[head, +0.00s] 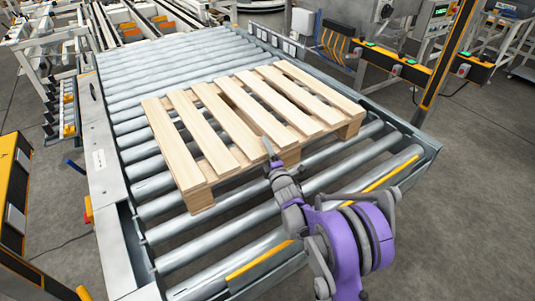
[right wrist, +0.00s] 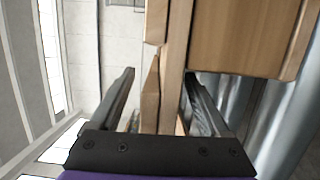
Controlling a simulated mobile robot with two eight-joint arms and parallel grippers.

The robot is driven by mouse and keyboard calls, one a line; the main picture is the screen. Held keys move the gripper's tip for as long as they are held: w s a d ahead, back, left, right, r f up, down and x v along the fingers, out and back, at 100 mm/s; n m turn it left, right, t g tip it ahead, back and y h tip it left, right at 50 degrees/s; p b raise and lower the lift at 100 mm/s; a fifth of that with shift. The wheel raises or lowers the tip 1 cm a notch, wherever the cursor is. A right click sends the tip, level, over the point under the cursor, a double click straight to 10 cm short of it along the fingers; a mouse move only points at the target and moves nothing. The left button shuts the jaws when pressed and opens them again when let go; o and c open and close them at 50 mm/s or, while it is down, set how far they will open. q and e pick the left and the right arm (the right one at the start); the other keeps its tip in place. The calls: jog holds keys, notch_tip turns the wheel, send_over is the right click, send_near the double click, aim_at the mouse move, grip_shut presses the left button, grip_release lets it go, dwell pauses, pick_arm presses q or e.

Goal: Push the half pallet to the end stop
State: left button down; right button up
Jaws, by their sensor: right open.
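The half pallet (head: 250,115), made of pale wooden slats on blocks, lies flat and slightly askew on the roller conveyor (head: 165,75). My right gripper (head: 269,148) is at the pallet's near edge, by its middle block. In the right wrist view my right gripper (right wrist: 160,72) is open, its two dark fingers apart, with pallet wood (right wrist: 235,38) ahead of and between them. I cannot tell whether the fingers touch the wood. I cannot clearly pick out the end stop. My left gripper is not in view.
Steel side rails (head: 112,178) border the rollers. Bare rollers show beyond and in front of the pallet. A yellow and black post (head: 448,60) and a sensor rail (head: 395,66) stand at the right. Yellow strips (head: 258,262) mark the near end.

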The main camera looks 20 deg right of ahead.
jog(key=shift+c, duration=0.2)
grip_shut()
dwell(1.2)
